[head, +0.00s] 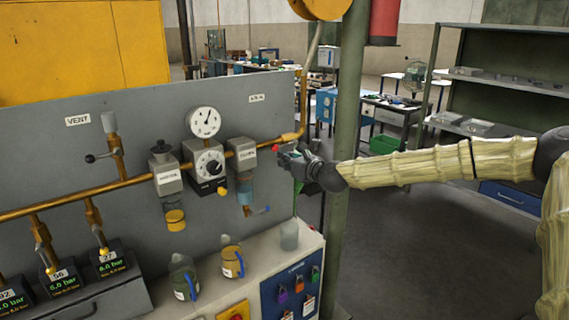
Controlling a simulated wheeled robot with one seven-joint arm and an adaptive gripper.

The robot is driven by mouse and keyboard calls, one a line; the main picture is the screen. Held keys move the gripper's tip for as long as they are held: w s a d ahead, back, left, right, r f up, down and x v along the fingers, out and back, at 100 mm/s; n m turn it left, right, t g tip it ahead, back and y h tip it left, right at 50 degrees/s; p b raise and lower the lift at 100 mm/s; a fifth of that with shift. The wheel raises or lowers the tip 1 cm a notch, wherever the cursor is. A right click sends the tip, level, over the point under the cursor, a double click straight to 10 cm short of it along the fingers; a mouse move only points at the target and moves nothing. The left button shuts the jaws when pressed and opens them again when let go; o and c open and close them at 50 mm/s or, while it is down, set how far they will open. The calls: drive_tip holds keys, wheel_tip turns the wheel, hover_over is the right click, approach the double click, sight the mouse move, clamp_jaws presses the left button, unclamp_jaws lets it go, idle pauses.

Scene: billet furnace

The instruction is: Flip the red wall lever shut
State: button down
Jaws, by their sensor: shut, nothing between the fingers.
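A small red end (275,148), which looks like part of the red lever, shows at the right end of the grey panel, beside the brass pipe. My gripper (285,157) is shut and empty, right at this spot. Its fingers cover most of the lever, so I cannot tell the lever's angle or whether the fingers touch it. My arm reaches in from the right, nearly level.
The grey panel (130,140) carries a brass pipe (75,206), a pressure gauge (204,122) and a dial box (208,165). Jugs (231,262) stand on the bench below. A green post (347,120) rises just behind my gripper. Floor at right is clear.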

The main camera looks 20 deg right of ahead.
drive_tip(key=shift+r, duration=0.45)
idle(0.3)
